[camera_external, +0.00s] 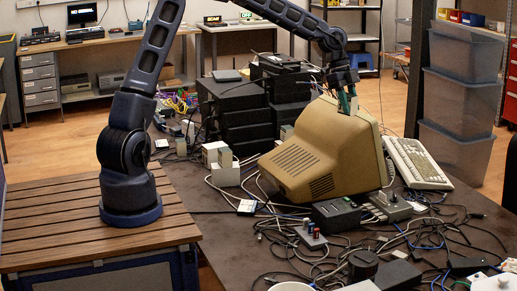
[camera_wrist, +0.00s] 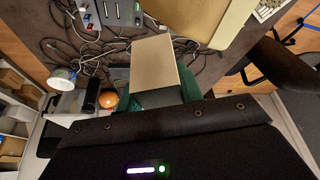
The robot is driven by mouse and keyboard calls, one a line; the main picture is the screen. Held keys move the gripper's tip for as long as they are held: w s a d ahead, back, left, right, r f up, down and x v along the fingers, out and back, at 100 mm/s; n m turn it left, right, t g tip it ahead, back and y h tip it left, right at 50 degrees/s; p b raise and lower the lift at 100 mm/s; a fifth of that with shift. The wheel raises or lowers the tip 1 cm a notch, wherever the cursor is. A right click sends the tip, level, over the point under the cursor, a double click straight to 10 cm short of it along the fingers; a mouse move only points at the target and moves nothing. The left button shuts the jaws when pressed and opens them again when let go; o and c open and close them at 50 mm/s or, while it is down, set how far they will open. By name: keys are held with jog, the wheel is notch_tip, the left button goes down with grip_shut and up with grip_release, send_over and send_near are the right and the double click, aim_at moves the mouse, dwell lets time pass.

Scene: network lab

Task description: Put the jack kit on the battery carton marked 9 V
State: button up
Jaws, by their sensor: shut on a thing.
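My gripper (camera_external: 346,101) is above the beige monitor in the external view, with green fingers pointing down. It is shut on a small pale box, seemingly the jack kit, which is mostly hidden by the fingers there. In the wrist view the held jack kit (camera_wrist: 153,61) shows a plain tan face and a darker side between the green fingers. Several small pale cartons (camera_external: 224,173) stand on the dark table left of the monitor. Their markings are too small to read, so I cannot tell which is marked 9 V.
The beige monitor (camera_external: 322,150) lies tilted beneath my gripper, beside a keyboard (camera_external: 418,164). Black boxes (camera_external: 232,108) are stacked behind the cartons. Cables and small devices, including a dark box (camera_external: 338,215), clutter the front. Clear bins (camera_external: 458,105) stand at right.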

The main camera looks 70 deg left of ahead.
jog(key=s+a+n+t, duration=0.1)
jog(key=s+a+n, duration=0.15)
jog(key=a, duration=1.45)
jog(key=n+t+y, duration=0.2)
jog(key=n+y, duration=0.2)
jog(key=n, duration=0.7)
send_over(220, 144)
jog(key=s, duration=0.1)
jog(key=f, duration=2.5)
jog(key=shift+s+f, duration=0.15)
jog(key=shift+s, duration=0.1)
jog(key=shift+f, duration=0.1)
